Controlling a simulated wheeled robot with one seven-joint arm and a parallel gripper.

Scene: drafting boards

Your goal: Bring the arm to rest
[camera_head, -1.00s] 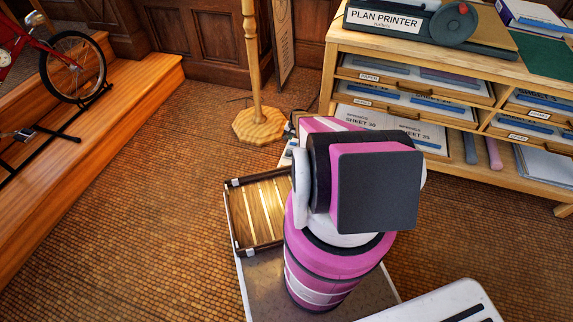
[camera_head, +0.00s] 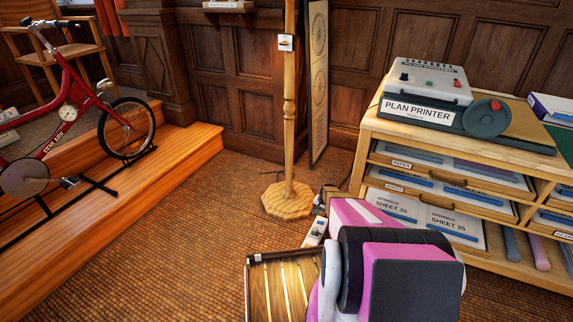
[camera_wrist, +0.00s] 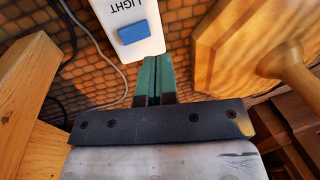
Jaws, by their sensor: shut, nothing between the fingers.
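My arm, pink, white and black, fills the bottom centre-right of the head view, reaching low toward the floor; my gripper is hidden there. In the wrist view my gripper (camera_wrist: 159,60) has its two green fingers together, with nothing between them. The fingertips lie at the near end of a white floor switch (camera_wrist: 110,16) labelled LIGHT, with a blue button (camera_wrist: 140,32). Whether they touch it I cannot tell. The switch also shows beside my arm in the head view (camera_head: 315,231).
A wooden stand with an octagonal base (camera_head: 287,201) is close by. A wooden cabinet (camera_head: 361,150) with a plan printer (camera_head: 425,95) stands to the right. A red bicycle (camera_head: 75,115) is on a wooden step (camera_head: 185,150) at left.

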